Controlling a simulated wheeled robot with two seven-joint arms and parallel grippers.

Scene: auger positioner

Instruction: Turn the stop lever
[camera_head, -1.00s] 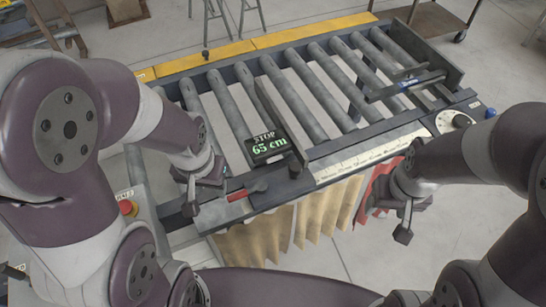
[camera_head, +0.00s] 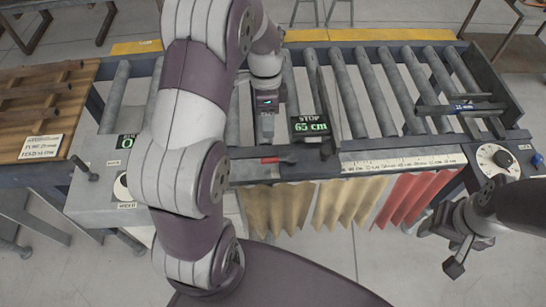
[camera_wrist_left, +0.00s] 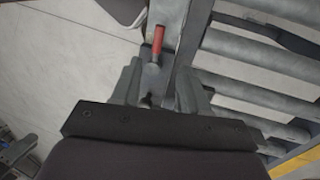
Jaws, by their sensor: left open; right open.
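The stop lever has a red handle (camera_head: 277,160) and lies along the conveyor's front rail, left of the stop's "STOP 65 cm" display (camera_head: 310,126). In the left wrist view the red handle (camera_wrist_left: 157,42) stands out just beyond my fingertips, with a dark end nearer the gripper. My left gripper (camera_head: 266,132) points down over the rollers just behind and left of the handle. It is open; its fingers (camera_wrist_left: 160,85) spread to either side of the rail area in the wrist view, apart from the red grip. My right gripper (camera_head: 448,248) is open and empty, in front of the conveyor's right end.
A ruler strip (camera_head: 405,162) runs along the front rail to a white dial (camera_head: 493,158). A blue-marked bar (camera_head: 462,107) lies across the right rollers. My left arm hides part of the control box (camera_head: 95,190) at left.

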